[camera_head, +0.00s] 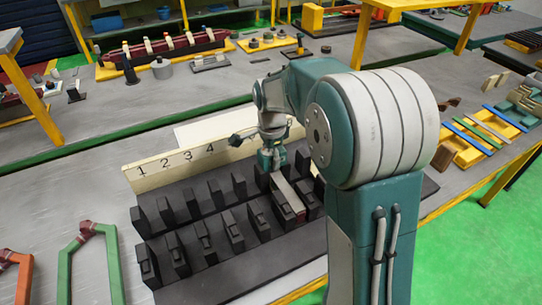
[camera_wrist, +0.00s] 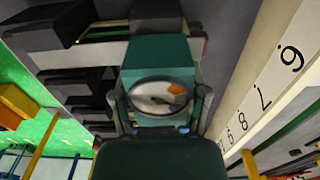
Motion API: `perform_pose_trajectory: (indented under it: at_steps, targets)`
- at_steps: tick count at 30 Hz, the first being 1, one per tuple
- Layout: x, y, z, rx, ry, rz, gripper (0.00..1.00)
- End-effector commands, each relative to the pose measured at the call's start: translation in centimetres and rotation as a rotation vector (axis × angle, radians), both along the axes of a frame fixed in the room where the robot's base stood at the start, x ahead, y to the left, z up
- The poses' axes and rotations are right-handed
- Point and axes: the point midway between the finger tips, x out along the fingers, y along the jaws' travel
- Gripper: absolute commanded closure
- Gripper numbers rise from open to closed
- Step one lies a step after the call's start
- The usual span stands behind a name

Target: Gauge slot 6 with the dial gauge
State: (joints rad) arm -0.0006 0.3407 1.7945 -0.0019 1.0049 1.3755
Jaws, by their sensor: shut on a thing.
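The teal dial gauge (camera_wrist: 160,58) is held between the fingers of my gripper (camera_wrist: 160,102) in the wrist view. Its round dial has a white face and an orange patch; the reading is too small to tell. In the head view the gauge (camera_head: 272,158) is at the back end of a pale bar (camera_head: 287,190) with a dark red front end, lying between black slot blocks. The bar also shows in the wrist view (camera_wrist: 85,56), running behind the gauge. Whether the gauge touches the bar or the slot is hidden. My arm hides the right-hand slots.
A cream board (camera_head: 150,172) numbered from 1 stands along the back of the dark slotted stator (camera_head: 225,270). In the wrist view the board (camera_wrist: 275,75) shows 6, 7 and 8. Green (camera_head: 75,255) and orange (camera_head: 22,270) frames stand at front left.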

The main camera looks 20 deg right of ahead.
Motion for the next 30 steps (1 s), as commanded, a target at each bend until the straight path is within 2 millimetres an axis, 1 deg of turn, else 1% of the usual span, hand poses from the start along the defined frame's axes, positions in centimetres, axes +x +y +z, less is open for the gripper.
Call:
perform_pose_trajectory:
  at_steps: [18,19,20,21,22,30]
  targets:
    - [0.00,0.00,-0.26,0.000,0.000,0.000,0.88]
    - [0.00,0.00,-0.27,0.000,0.000,0.000,0.36]
    - [0.00,0.00,-0.26,0.000,0.000,0.000,0.23]
    - [0.00,0.00,-0.26,0.000,0.000,0.000,0.05]
    - [0.00,0.00,-0.26,0.000,0.000,0.000,0.01]
    - [0.00,0.00,-0.27,0.000,0.000,0.000,0.01]
